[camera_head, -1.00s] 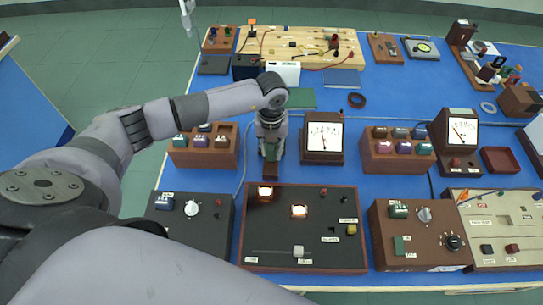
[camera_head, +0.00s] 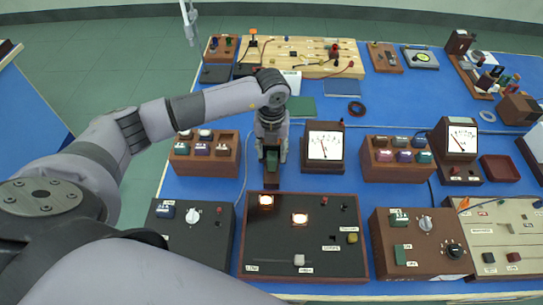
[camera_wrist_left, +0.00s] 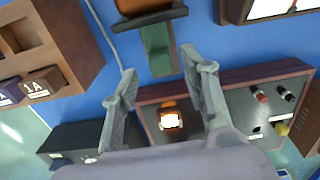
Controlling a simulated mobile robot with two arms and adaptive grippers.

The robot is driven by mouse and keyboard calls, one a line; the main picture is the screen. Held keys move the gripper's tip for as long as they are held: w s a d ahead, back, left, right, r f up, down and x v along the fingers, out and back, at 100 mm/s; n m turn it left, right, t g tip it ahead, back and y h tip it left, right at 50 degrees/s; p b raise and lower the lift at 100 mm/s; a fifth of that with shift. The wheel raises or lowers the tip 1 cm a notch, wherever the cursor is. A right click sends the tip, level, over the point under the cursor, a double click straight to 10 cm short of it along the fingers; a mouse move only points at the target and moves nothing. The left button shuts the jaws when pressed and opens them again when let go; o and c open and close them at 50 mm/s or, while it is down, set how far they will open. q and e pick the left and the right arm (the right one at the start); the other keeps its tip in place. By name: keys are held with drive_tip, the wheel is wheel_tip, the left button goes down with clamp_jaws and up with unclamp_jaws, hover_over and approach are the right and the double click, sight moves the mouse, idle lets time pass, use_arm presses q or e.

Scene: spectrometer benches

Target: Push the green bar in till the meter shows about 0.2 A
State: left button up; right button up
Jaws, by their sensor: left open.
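The green bar (camera_head: 272,158) lies in a narrow brown holder (camera_head: 271,181) at the back edge of the dark lamp panel. In the left wrist view the green bar (camera_wrist_left: 156,45) runs into a brown block (camera_wrist_left: 150,14) at the top. My left gripper (camera_head: 273,156) points down over the bar, its two fingers apart on either side. They also show spread in the left wrist view (camera_wrist_left: 162,68), and I see no clear contact with the bar. The meter (camera_head: 324,145) stands just right of the gripper; its needle leans left of upright and its figures are too small to read.
The dark panel (camera_head: 285,250) in front has two lit lamps. A brown box of labelled blocks (camera_head: 182,168) stands left of the gripper, another (camera_head: 375,172) right of the meter. A black box (camera_head: 180,243) is at front left.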

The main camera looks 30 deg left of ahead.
use_arm(q)
wheel_tip(320, 180, up, 8)
drive_tip(key=shift+r, duration=0.15)
idle(0.6)
